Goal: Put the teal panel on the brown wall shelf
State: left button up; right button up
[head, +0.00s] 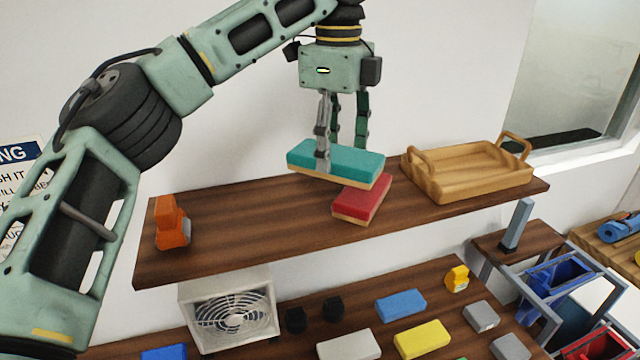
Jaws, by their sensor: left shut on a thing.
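The teal panel (350,166) has a teal top and a tan underside. It is roughly level at the brown wall shelf (250,228), near the middle of its length. My left gripper (342,153) comes down from above and is shut on the teal panel, one finger on its near side and the other behind it. A red panel (364,198) lies on the shelf and is partly covered by the teal panel in this view. I cannot tell whether the two touch, or whether the teal panel touches the shelf. My right gripper is not in view.
An orange object (171,224) stands at the shelf's left end. A wooden tray (482,184) with handles sits at its right. The shelf between the orange object and the panels is clear. Below, a counter holds a fan (230,315), a yellow panel (422,339) and a blue panel (401,305).

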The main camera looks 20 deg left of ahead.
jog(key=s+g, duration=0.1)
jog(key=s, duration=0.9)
pick_arm(q)
jog(key=s+a+f, duration=0.1)
jog(key=a, duration=0.2)
jog(key=s+a+f+p, duration=0.1)
jog(key=a+f, duration=0.1)
jog(key=a, duration=0.1)
jog(key=s+a+f, duration=0.2)
jog(key=a, duration=0.2)
jog(key=shift+s+a+f, duration=0.1)
jog(key=shift+s+a+f+p, duration=0.2)
jog(key=shift+a+f+p, duration=0.4)
jog(key=shift+f, duration=0.2)
notch_tip(320, 180, down, 3)
jog(key=shift+d+f+p, duration=0.1)
jog(key=shift+f+p, duration=0.1)
jog(key=shift+p, duration=0.45)
jog(key=o, duration=0.8)
jog(key=shift+f, duration=0.1)
jog(key=o, duration=0.4)
jog(key=shift+o, duration=0.2)
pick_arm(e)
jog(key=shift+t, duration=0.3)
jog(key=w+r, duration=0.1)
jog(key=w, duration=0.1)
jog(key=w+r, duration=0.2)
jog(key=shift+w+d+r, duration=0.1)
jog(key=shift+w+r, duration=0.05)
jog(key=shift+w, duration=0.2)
